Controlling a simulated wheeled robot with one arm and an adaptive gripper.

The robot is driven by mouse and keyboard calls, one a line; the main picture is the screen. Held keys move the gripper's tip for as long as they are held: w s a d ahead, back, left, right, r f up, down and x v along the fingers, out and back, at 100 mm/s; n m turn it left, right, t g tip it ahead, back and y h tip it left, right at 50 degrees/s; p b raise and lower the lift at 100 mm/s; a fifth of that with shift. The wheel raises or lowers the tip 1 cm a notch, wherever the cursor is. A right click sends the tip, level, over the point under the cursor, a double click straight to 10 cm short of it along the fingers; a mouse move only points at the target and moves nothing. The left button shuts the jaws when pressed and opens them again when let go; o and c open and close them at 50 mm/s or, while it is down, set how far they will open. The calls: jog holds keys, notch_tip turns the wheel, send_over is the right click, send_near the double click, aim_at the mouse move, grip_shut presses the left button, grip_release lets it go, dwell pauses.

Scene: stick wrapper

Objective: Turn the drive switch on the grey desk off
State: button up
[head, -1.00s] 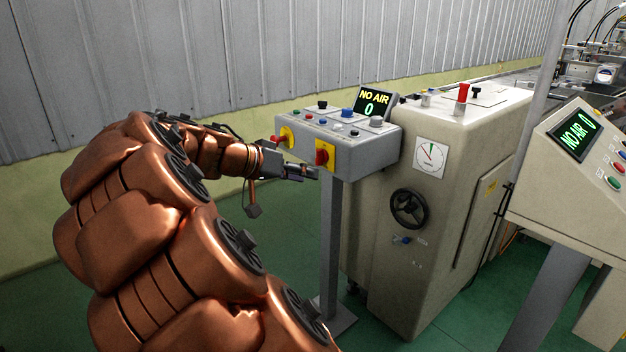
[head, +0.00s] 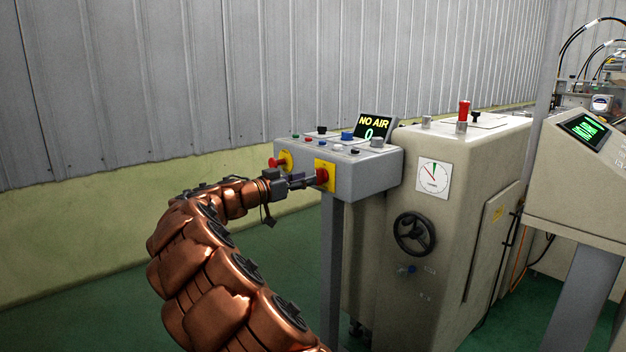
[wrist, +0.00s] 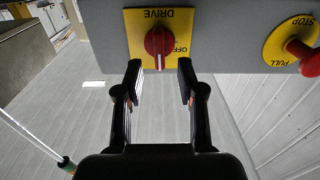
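The drive switch (head: 322,175) is a red knob on a yellow plate, on the front of the grey desk (head: 365,178). In the wrist view the drive switch (wrist: 159,42) appears upside down, with DRIVE above it and OFF at its right. Its white pointer mark points down in that picture, not at OFF. My gripper (head: 298,181) is at the switch's height, close in front of it. In the wrist view my gripper (wrist: 160,82) is open and empty, its fingertips to either side just below the knob. I see no contact.
A red STOP/PULL button (wrist: 302,58) on a yellow plate sits beside the switch. Small buttons and a NO AIR display (head: 374,126) are on top of the desk. A beige machine (head: 440,240) with a handwheel stands to the right. The floor at left is clear.

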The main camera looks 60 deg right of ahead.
aim_at(320, 177)
jog(key=shift+x, duration=1.75)
jog(key=shift+c, duration=0.3)
grip_shut()
